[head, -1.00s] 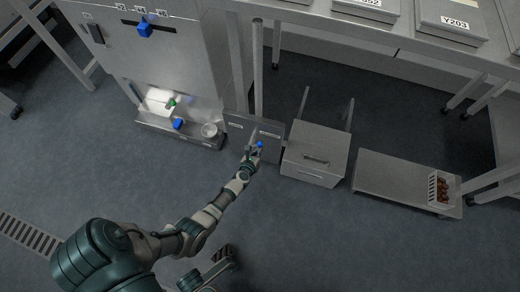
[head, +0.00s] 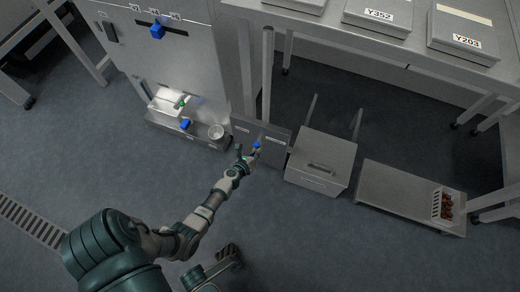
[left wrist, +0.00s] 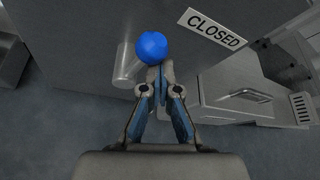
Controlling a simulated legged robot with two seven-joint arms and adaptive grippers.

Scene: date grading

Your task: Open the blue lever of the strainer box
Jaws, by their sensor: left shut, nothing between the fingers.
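The blue lever knob (head: 257,145) is on the front of the low grey metal strainer box (head: 243,128). In the left wrist view the round blue knob (left wrist: 153,46) is just beyond my fingertips, beside a plate reading CLOSED (left wrist: 212,30). My left gripper (head: 250,154) is right at the knob. In the left wrist view its fingers (left wrist: 160,88) are together with nothing between them. The tips lie just below the knob in the picture; whether they touch it I cannot tell.
A tall metal machine with blue knobs (head: 157,32) stands left of the box, with a small cup (head: 216,132) on its ledge. A drawer unit (head: 319,165) and a low platform (head: 400,192) with a white basket (head: 437,204) stand right. Open floor lies in front.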

